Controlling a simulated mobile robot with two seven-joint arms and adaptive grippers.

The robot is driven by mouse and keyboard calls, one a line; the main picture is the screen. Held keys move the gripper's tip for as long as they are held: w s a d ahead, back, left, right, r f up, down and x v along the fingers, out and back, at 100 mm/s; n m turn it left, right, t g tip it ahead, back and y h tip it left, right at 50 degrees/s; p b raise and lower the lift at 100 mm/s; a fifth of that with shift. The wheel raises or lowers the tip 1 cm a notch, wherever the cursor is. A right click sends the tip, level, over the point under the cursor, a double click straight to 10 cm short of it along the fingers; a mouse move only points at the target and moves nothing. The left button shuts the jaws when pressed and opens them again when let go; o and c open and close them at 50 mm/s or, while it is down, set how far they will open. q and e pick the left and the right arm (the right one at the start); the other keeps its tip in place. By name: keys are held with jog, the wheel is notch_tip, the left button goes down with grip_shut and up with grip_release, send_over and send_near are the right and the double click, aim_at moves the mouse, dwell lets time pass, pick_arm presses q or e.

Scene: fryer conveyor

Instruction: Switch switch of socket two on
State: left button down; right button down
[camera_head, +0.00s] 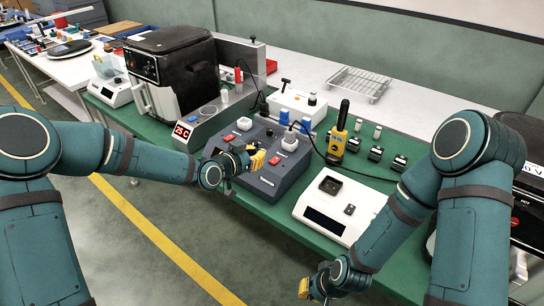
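A dark grey socket box (293,176) with red switches and plugs on its sloped top stands on the green mat. One red switch (229,137) shows at its left and another red switch (275,160) shows nearer its middle. I cannot read which one belongs to socket two or whether it is on. My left gripper (254,159), with yellow fingertips, is at the box, just left of the middle red switch, and hides part of the top. Whether it touches is unclear. My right gripper (304,287) is low in front of the table, away from the box. Both are too small to tell open from shut.
A black fryer (172,68) and a unit with a red display (183,131) stand to the left. A yellow handheld radio (339,135) and a white scale-like device (338,207) stand to the right. A wire rack (358,84) lies behind. Cables cross the mat.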

pick_arm(q)
send_over(272, 167)
jog(key=w, duration=0.1)
jog(key=f, duration=0.2)
jog(key=d+f, duration=0.1)
jog(key=f, duration=0.1)
jog(key=shift+w, duration=0.1)
jog(key=shift+s+a+f+b, duration=0.15)
jog(key=shift+f+b, duration=0.05)
jog(key=shift+f, duration=0.45)
jog(key=shift+s+a+f+b, duration=0.1)
jog(key=shift+f+b, duration=0.1)
jog(key=shift+f, duration=0.4)
jog(key=shift+s+a+f, duration=0.1)
jog(key=shift+f, duration=0.5)
jog(key=b, duration=0.1)
jog(key=f+b, duration=0.1)
jog(key=b, duration=0.1)
jog(key=shift+s+a+f, duration=0.1)
jog(key=shift+s+f, duration=0.1)
jog(key=shift+f, duration=0.05)
jog(key=shift+r, duration=0.2)
jog(key=shift+r, duration=0.15)
